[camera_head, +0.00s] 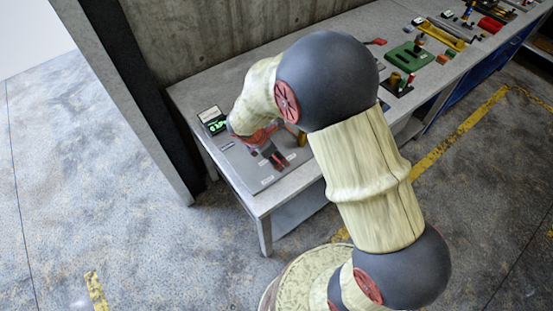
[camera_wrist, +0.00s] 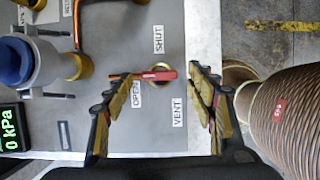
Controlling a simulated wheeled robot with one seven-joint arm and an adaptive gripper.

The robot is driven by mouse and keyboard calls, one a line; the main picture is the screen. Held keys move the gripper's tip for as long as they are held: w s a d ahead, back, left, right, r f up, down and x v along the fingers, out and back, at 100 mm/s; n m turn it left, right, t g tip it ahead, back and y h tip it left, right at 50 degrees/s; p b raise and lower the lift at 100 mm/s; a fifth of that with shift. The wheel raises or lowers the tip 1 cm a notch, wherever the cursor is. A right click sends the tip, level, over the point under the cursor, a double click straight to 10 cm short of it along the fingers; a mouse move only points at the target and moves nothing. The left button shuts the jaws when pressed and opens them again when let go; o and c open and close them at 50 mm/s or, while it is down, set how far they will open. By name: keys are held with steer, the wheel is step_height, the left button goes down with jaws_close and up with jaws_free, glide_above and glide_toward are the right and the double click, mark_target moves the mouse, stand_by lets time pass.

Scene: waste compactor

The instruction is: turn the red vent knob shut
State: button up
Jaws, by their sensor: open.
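The red vent knob (camera_wrist: 160,76) is a lever on a round brass base, seen in the wrist view. It lies crosswise, its thin end pointing left, above the OPEN label (camera_wrist: 136,94). The SHUT label (camera_wrist: 159,39) is above the base and the VENT label (camera_wrist: 177,112) below it. My gripper (camera_wrist: 162,84) is open, one finger on each side of the knob in the picture. The left fingertip is close to the lever's thin end; I cannot tell whether they touch. In the head view my gripper (camera_head: 270,158) is over the panel, and the knob cannot be made out.
A blue-capped valve (camera_wrist: 15,62), a copper pipe (camera_wrist: 79,25) and a green kPa display (camera_wrist: 12,128) are left of the knob. The display also shows in the head view (camera_head: 216,126). Tools and a green block (camera_head: 409,56) lie farther along the bench.

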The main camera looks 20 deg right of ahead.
steer(key=shift+x, duration=0.75)
steer(key=c, duration=0.3)
steer(key=c, duration=0.8)
steer(key=shift+c, duration=0.3)
